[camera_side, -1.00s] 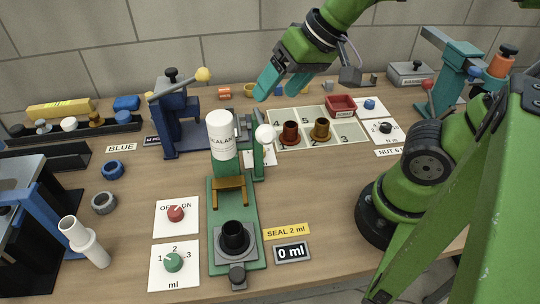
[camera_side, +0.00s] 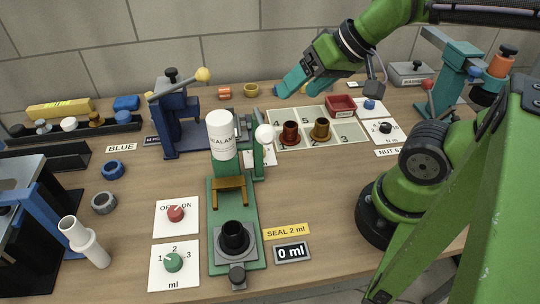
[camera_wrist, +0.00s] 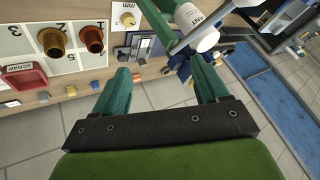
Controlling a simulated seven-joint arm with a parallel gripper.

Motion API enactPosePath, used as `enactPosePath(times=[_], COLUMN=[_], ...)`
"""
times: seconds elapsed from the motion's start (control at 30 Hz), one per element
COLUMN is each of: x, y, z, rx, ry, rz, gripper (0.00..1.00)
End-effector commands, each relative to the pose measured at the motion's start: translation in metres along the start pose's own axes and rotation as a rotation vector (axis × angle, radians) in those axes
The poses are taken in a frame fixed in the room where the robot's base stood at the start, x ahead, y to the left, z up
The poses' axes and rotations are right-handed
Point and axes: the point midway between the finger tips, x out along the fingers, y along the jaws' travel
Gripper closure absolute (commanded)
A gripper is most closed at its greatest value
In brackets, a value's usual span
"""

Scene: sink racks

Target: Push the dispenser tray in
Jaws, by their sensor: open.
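The dispenser tray (camera_side: 217,251) is a grey square plate at the front end of the green dispenser base (camera_side: 219,188), with a black cup (camera_side: 234,236) on it. A dark knob (camera_side: 237,272) sits at its front edge. The tray is out in front of the dispenser, apart from the white sealant bottle (camera_side: 222,138). My gripper (camera_side: 295,93) is open and empty, above the back of the bench, behind and right of the dispenser. Its two teal fingers also show in the wrist view (camera_wrist: 160,85). The bottle shows at the top there (camera_wrist: 198,28); I cannot make out the tray.
A numbered mat (camera_side: 280,112) holds a red cup (camera_side: 290,132) and a brown cup (camera_side: 320,129). Right of the tray are a "SEAL 2 ml" label (camera_side: 287,231) and a "0 ml" display (camera_side: 292,252). Dial cards (camera_side: 160,205) lie left. A white-knobbed lever (camera_side: 264,133) stands beside the bottle.

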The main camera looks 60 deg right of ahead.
Motion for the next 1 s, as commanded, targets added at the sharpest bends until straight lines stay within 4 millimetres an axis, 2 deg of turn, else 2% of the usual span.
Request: enactPosePath(times=[0.2, 0.3, 0.33, 0.57, 0.83, 1.0], x=[0.000, -0.002, -0.004, -0.043, -0.027, -0.021], y=[0.000, -0.001, -0.002, -0.022, -0.094, -0.153], z=[0.000, -0.002, -0.003, -0.028, -0.010, 0.018], rx=[0.000, 0.000, 0.000, 0.003, 0.201, 0.353], ry=[0.000, 0.001, 0.002, -0.002, -0.246, -0.364], rz=[0.000, -0.001, -0.001, -0.003, 0.076, 0.209], gripper=[0.26, 0.42, 0.42, 0.42, 0.42, 0.42])
